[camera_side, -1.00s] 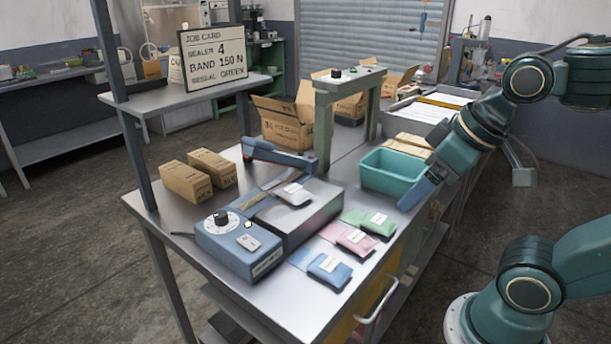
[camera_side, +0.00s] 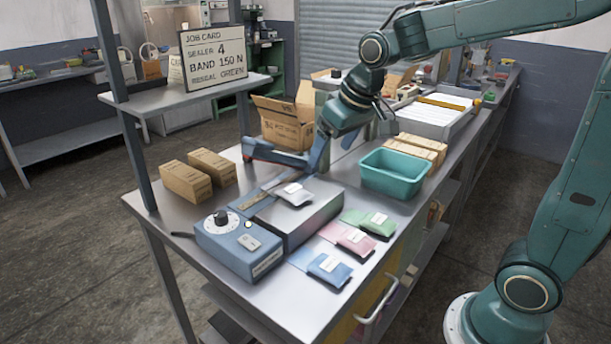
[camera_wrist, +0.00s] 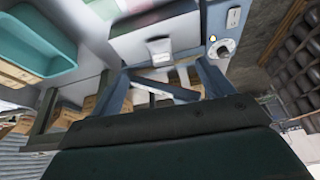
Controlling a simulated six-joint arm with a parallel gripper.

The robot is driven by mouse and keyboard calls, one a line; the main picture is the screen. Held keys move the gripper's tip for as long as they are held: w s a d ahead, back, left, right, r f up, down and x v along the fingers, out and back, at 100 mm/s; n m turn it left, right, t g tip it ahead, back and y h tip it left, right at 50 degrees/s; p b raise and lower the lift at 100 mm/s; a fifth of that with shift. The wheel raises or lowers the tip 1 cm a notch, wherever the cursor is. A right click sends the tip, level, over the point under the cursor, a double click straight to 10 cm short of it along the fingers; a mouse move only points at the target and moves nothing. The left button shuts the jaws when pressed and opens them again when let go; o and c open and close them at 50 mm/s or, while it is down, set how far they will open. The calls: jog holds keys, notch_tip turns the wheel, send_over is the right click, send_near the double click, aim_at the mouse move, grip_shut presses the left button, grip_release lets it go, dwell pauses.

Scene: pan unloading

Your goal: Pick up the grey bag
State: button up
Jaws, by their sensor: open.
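The grey bag (camera_side: 292,195) lies on top of the sealer (camera_side: 240,245), with a pale label facing up. In the wrist view the grey bag (camera_wrist: 160,52) shows just beyond the fingertips, near the middle. My gripper (camera_side: 318,158) is over the bench, behind and a little right of the bag in the side view. Its two fingers stand apart with the bag not between them; in the wrist view my gripper (camera_wrist: 163,78) spans wider than the bag. The exact height above the bench is hard to tell.
The sealer's blue lever arm (camera_side: 272,156) is close to my fingers. Blue (camera_side: 330,270), pink (camera_side: 350,237) and green (camera_side: 370,222) bags lie right of the sealer. A teal bin (camera_side: 393,178) stands at right, small cartons (camera_side: 186,182) at left, an open box (camera_side: 286,125) behind.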

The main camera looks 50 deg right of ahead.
jog(key=w, duration=0.1)
jog(key=w+f, duration=0.1)
jog(key=w, duration=0.1)
jog(key=w+d+f, duration=0.1)
jog(key=shift+w, duration=0.25)
jog(key=shift+f, duration=0.1)
send_over(299, 191)
jog(key=s, duration=0.3)
notch_tip(299, 191, down, 7)
jog(key=shift+w+r, duration=0.1)
jog(key=shift+w+f, duration=0.25)
jog(key=shift+f, duration=0.25)
jog(key=shift+x, duration=2.6)
jog(key=shift+a, duration=0.1)
